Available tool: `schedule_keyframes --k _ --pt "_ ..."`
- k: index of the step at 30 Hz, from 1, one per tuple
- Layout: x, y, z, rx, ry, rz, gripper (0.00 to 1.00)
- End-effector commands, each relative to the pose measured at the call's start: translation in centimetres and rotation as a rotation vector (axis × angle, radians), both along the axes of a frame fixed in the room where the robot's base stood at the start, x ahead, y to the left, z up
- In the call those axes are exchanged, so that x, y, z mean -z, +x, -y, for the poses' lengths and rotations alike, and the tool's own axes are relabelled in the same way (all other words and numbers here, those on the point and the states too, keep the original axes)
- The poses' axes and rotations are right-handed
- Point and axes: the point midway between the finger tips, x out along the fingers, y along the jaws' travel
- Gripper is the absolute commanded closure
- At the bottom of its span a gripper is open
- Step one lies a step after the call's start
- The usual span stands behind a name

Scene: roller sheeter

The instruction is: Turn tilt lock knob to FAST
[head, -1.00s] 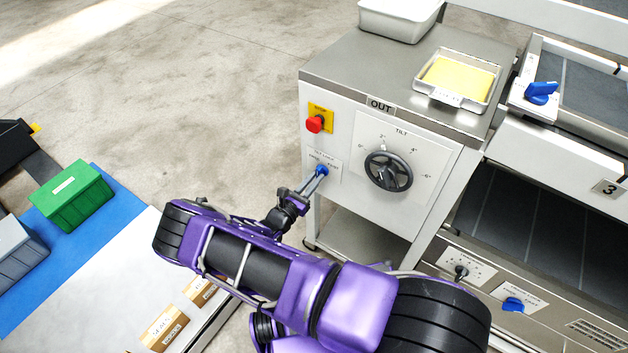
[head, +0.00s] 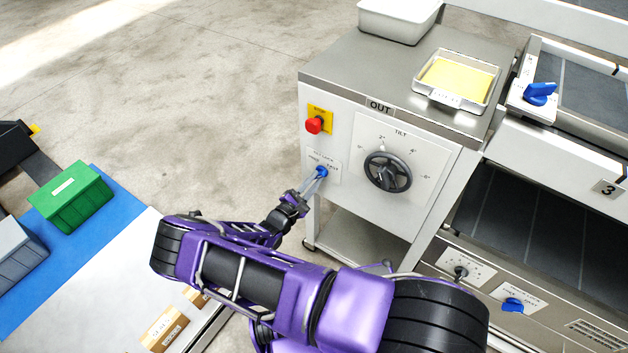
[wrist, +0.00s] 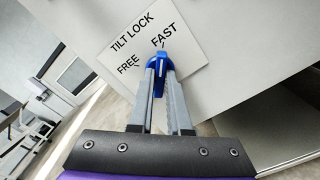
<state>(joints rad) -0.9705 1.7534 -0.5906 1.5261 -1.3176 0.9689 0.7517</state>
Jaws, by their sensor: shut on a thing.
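The blue tilt lock knob (head: 321,172) is on a white label plate on the front of the OUT cabinet. It also shows in the wrist view (wrist: 160,62), between the words FREE and FAST. Its upper end with a light mark points up, close to the tick under FAST (wrist: 165,36). My gripper (head: 318,176) reaches the knob from below left in the head view. In the wrist view its two fingers (wrist: 159,72) are closed on the knob's sides. The fingertips hide part of the knob.
Right of the knob is the dark tilt handwheel (head: 388,172). Above it is a red stop button (head: 314,125) on a yellow plate. Another blue knob (head: 513,304) is on the lower right panel. Open floor (head: 200,110) lies to the left.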

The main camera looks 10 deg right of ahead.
Motion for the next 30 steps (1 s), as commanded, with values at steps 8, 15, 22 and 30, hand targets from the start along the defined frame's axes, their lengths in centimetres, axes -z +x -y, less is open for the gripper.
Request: schedule_keyframes --k 8,15,22,30 --pt "0.07 -0.07 -0.01 0.001 0.036 0.035 1.00" --pt "0.08 -0.08 -0.02 0.001 0.039 0.038 1.00" --pt "0.07 -0.06 -0.02 0.001 0.038 0.037 0.69" --pt "0.04 -0.03 -0.02 0.001 0.037 0.036 0.54"
